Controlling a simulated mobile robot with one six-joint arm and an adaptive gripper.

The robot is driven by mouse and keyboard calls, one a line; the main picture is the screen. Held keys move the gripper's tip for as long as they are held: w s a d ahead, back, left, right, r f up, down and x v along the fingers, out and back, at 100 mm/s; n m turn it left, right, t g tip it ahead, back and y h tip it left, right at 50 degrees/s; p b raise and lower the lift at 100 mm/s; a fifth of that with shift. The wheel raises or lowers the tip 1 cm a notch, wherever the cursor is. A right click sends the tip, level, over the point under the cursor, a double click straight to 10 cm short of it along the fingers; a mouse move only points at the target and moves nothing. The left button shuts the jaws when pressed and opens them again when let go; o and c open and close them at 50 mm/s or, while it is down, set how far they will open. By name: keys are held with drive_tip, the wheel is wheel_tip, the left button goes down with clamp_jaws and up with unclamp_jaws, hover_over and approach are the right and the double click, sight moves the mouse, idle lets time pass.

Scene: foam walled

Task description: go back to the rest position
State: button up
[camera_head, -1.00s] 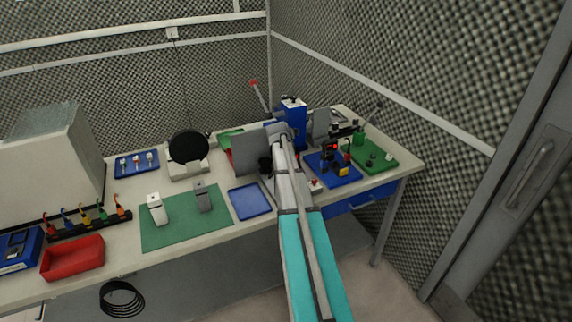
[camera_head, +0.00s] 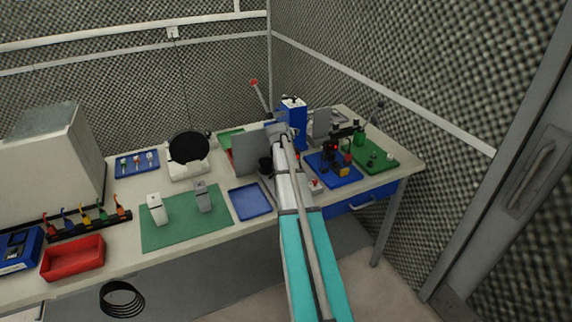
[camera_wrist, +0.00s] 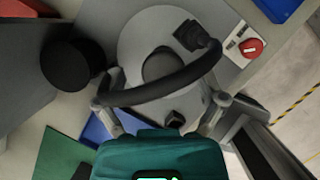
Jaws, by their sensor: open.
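My arm runs up the middle of the head view and hides my gripper there. In the wrist view my gripper (camera_wrist: 163,103) shows with its teal body at the bottom. Its two grey fingers stand apart, one on the left and one on the right. They are open, with nothing seen held between them. A large pale grey disc (camera_wrist: 135,38) with a thick black curved cable (camera_wrist: 165,87) fills the view behind the fingers.
A black round cup (camera_wrist: 72,62) is left of the gripper and a red button (camera_wrist: 251,47) right. In the head view are a blue tray (camera_head: 250,202), green mat (camera_head: 180,232), red bin (camera_head: 73,258) and tall blue unit (camera_head: 294,118). Floor lies right of the bench.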

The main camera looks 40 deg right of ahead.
drive_tip(key=shift+s+a, duration=0.15)
drive_tip(key=a+m, duration=0.2)
drive_tip(key=a, duration=0.2)
drive_tip(key=s+a+m+y, duration=0.1)
drive_tip(key=a+m, duration=0.1)
drive_tip(key=a, duration=0.3)
drive_tip(key=a+m, duration=0.2)
drive_tip(key=a, duration=0.3)
drive_tip(key=shift+s+f, duration=0.35)
drive_tip(key=shift+s, duration=0.05)
drive_tip(key=s+a+m, duration=0.1)
drive_tip(key=a+m, duration=0.1)
drive_tip(key=a, duration=0.1)
drive_tip(key=s+a+m+y, duration=0.1)
drive_tip(key=a, duration=0.3)
drive_tip(key=s+a+m, duration=0.1)
drive_tip(key=a+m, duration=0.1)
drive_tip(key=a, duration=0.2)
drive_tip(key=shift+s+a+f+m, duration=0.2)
drive_tip(key=shift+s+a+m, duration=0.05)
drive_tip(key=shift+m, duration=0.05)
drive_tip(key=s+a+m+g+y, duration=0.1)
drive_tip(key=s+a+m, duration=0.4)
drive_tip(key=a, duration=0.4)
drive_tip(key=s+a+m+y, duration=0.1)
drive_tip(key=s+a+m, duration=0.5)
drive_tip(key=a, duration=0.3)
drive_tip(key=shift+s+a+f+g, duration=0.15)
drive_tip(key=shift+s+g, duration=0.25)
